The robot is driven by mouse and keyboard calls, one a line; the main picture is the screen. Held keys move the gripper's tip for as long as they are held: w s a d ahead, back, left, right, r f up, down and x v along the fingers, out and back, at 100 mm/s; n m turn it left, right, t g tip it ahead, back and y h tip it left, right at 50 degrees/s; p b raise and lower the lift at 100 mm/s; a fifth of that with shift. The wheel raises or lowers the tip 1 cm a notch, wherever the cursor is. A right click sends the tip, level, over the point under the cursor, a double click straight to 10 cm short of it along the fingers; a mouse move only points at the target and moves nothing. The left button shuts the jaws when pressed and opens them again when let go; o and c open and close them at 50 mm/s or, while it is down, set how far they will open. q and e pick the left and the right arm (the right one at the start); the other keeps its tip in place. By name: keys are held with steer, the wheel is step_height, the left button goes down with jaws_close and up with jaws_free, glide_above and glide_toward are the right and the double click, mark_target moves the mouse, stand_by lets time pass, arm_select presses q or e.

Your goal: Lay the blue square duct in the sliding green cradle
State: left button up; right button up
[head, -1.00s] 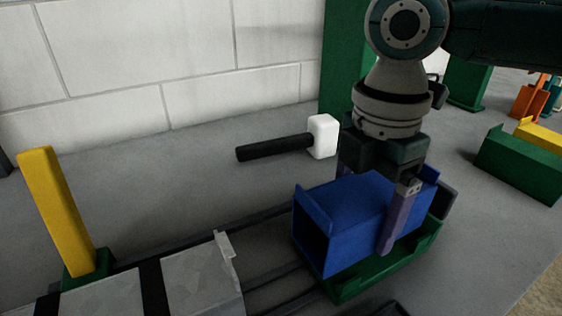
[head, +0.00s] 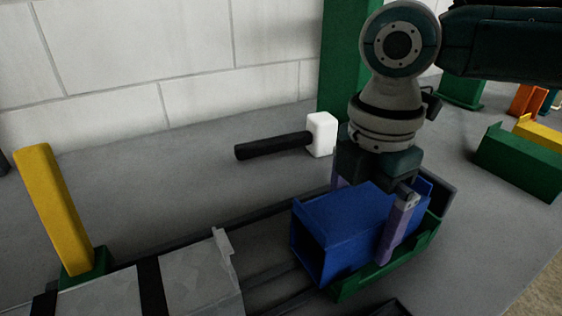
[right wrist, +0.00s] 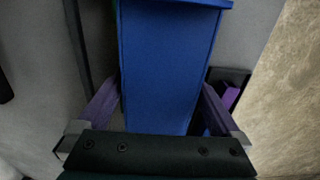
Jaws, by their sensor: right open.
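The blue square duct (head: 340,232) lies along the green cradle (head: 385,276) in the head view, low between its raised edges. One open end faces the lower left. My right gripper (head: 364,220) points down over the duct with its purple fingers on either side, open. In the right wrist view, the duct (right wrist: 165,70) runs between the fingers (right wrist: 158,105), with gaps beside it. The far finger's tip is hidden behind the duct in the head view. My left gripper is out of view.
Dark rails (head: 265,287) run along the floor by the cradle. A grey metal piece (head: 200,275) lies at lower left, near a yellow post (head: 55,210). A white-headed mallet (head: 320,135) is behind the duct. A green block (head: 518,165) stands at right.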

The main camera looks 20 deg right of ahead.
mark_target(365, 204)
step_height(365, 204, up, 12)
steer(key=shift+f+p, duration=0.1)
steer(key=shift+p, duration=0.55)
steer(key=shift+s, duration=0.1)
